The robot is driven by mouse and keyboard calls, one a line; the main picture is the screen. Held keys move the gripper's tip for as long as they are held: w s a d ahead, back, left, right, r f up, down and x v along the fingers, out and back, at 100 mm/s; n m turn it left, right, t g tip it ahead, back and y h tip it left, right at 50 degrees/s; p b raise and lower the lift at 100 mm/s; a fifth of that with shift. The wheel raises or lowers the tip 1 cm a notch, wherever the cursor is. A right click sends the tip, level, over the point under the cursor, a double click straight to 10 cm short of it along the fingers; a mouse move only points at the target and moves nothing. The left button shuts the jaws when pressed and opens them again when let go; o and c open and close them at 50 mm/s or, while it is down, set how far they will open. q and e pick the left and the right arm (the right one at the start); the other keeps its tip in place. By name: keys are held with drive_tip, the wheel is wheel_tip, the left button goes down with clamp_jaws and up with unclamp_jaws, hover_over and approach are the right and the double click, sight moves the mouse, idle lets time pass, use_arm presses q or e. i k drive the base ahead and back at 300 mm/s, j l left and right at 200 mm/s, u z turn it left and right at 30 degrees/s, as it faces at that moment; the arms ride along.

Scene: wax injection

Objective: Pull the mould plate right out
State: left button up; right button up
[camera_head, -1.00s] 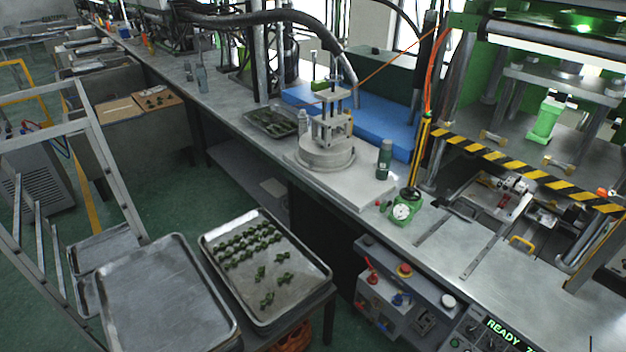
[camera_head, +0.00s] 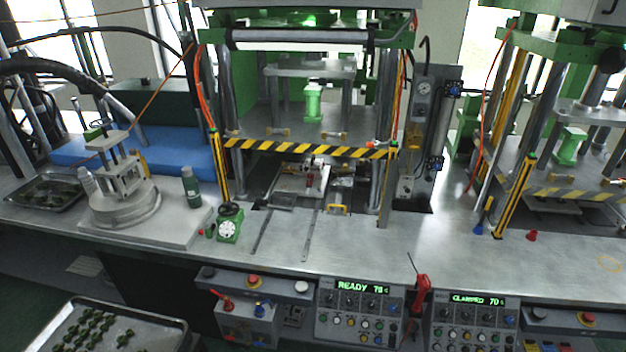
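The mould plate (camera_head: 290,184) appears to be the pale metal plate inside the middle green press (camera_head: 285,85), behind and below the black and yellow striped bar (camera_head: 300,147). Metal fittings sit on top of it. A yellow handle (camera_head: 338,209) shows at the front, to the right of the plate; I cannot tell which part it belongs to. Two dark rails run from the press over the bench top towards its front edge. Neither of my grippers is in view.
The steel bench (camera_head: 400,262) is mostly clear in front of the press. A green dial gauge (camera_head: 230,223) and a green bottle (camera_head: 191,187) stand left of the rails. Control panels (camera_head: 362,310) line the bench front; one reads READY. A tray of green parts (camera_head: 115,330) is low at left.

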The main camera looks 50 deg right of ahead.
sight(286, 188)
drive_tip(key=z, duration=1.5)
